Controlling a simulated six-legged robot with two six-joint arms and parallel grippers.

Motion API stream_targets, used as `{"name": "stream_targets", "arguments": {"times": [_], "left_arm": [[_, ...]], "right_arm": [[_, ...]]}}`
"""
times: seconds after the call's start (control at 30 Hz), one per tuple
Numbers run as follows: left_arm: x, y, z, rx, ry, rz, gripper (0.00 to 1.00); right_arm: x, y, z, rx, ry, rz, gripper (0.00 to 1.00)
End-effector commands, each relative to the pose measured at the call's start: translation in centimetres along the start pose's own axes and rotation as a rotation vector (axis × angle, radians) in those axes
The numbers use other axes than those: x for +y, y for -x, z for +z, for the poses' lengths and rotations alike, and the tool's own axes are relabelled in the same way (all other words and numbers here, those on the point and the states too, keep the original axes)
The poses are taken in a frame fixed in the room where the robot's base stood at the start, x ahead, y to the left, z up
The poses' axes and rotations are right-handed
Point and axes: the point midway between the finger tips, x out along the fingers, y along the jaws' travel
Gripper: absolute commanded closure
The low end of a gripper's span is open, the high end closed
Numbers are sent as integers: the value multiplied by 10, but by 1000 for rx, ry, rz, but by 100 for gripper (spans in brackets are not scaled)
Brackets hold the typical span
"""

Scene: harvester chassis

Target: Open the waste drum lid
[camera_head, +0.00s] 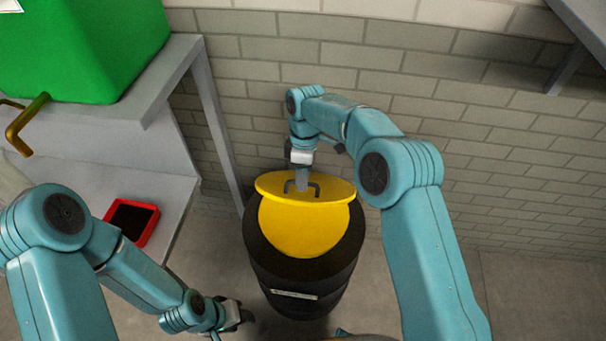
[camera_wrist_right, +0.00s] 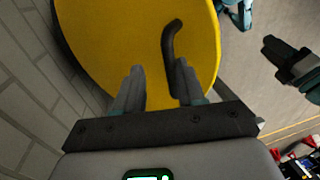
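The waste drum (camera_head: 257,261) is black and stands upright on the floor. Its yellow lid (camera_head: 268,185) has a dark bent handle (camera_head: 318,189) on top. The lid appears raised and tilted over the far part of the drum, with a yellow surface showing below its near edge. My right gripper (camera_head: 302,184) is at the handle. In the right wrist view its fingers (camera_wrist_right: 155,88) are apart, with yellow lid (camera_wrist_right: 105,40) visible between them and the handle (camera_wrist_right: 171,45) beside the right-hand finger; contact is unclear. My left gripper (camera_head: 238,316) is low, left of the drum's base.
A brick wall (camera_head: 480,140) stands close behind the drum. On the left is a grey bench (camera_head: 75,185) with a green container (camera_head: 85,45), a brass-coloured tap (camera_head: 25,125) and a red-framed device (camera_head: 132,221). The floor (camera_head: 540,300) at right is clear.

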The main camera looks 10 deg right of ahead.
Motion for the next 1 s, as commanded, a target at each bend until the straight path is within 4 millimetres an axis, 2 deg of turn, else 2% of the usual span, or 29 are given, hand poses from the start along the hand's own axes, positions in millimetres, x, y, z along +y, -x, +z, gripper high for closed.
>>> {"name": "stream_targets", "arguments": {"times": [0.5, 0.63, 0.77, 1.0], "left_arm": [[0, 0, 0, 0, 0, 0, 57], [0, 0, 0, 0, 0, 0, 57], [0, -1, 0, 0, 0, 0, 57], [4, 10, 0, 0, 0, 0, 57]], "right_arm": [[-1, 2, -1, 1, 1, -1, 62], [-1, 8, -1, 2, 1, 0, 62], [-1, 32, -2, 4, 2, 3, 62], [-1, 96, -2, 3, 1, 2, 62]]}}
